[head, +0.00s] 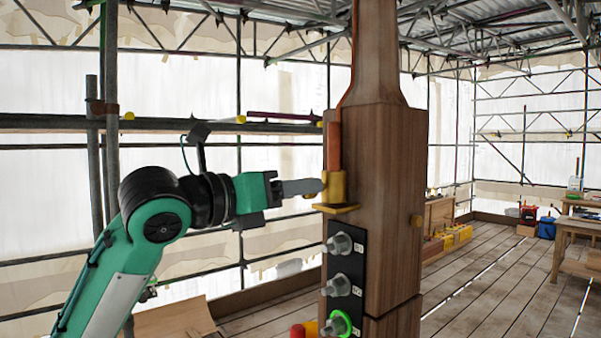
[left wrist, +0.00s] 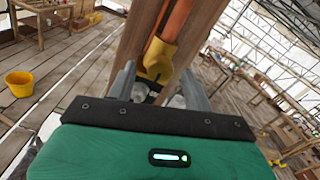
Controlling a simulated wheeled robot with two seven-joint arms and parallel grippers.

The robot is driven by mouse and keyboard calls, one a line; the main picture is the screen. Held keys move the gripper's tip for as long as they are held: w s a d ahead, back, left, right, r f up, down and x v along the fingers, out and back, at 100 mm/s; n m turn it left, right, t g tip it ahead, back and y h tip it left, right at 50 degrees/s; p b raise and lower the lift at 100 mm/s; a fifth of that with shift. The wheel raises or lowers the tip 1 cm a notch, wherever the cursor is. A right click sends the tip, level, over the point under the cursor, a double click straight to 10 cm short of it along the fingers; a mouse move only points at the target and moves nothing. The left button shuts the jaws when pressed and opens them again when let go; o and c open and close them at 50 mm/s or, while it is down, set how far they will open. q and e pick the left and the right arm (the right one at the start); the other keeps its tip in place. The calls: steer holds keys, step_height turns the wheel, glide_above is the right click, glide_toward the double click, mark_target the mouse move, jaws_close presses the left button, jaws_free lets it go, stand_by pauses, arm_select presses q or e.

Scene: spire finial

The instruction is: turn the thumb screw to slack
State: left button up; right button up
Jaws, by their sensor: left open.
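A yellow clamp (head: 336,186) sits on the left face of the wooden spire post (head: 385,150), around the foot of an orange rod (head: 334,135). I cannot clearly tell a separate thumb screw from the clamp. My left gripper (head: 318,187) points right, with its fingertips close against the clamp's left side. In the left wrist view the clamp (left wrist: 159,58) lies just beyond and between the two spread grey fingers (left wrist: 160,78). The gripper is open; whether a finger touches the clamp I cannot tell. My right gripper is out of view.
Below the clamp, a black panel (head: 358,252) carries three grey knobs, the lowest with a green ring (head: 342,323). Scaffold poles stand behind. A workbench (head: 568,232) stands at right; the plank floor between is mostly clear.

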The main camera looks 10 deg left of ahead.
arm_select(q)
steer(key=shift+x, duration=0.85)
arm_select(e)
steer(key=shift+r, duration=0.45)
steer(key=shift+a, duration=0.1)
arm_select(q)
steer(key=c, duration=1)
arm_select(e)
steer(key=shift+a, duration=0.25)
